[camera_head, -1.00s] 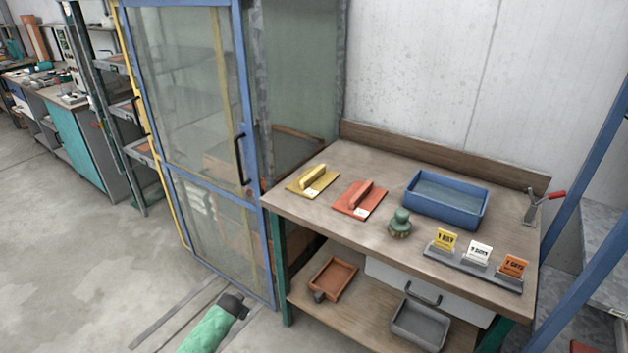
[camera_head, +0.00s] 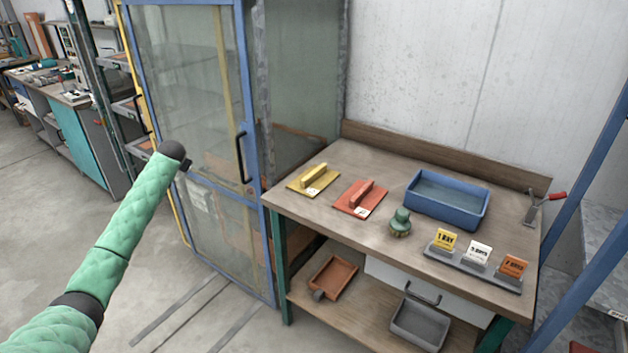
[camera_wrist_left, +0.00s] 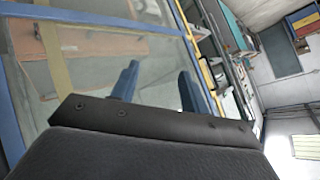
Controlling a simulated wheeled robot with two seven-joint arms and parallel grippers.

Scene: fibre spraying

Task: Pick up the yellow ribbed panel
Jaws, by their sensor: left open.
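The yellow ribbed panel (camera_head: 313,182) lies flat on the workbench near its left corner, a flat plate with a raised bar and a small white label. My left arm comes in from the left, its dark wrist raised in front of the glazed cabinet, left of the panel and apart from it. The left gripper is open and empty; its two blue fingers (camera_wrist_left: 158,86) stand apart in the left wrist view. In the head view the fingers are mostly hidden behind the wrist. The right gripper is not in view.
A similar red panel (camera_head: 360,200) lies right of the yellow one. A green knobbed object (camera_head: 400,224), a blue tray (camera_head: 446,216) and a card rack (camera_head: 472,271) share the bench (camera_head: 330,222). The blue-framed cabinet door (camera_head: 246,80) stands just left of the bench.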

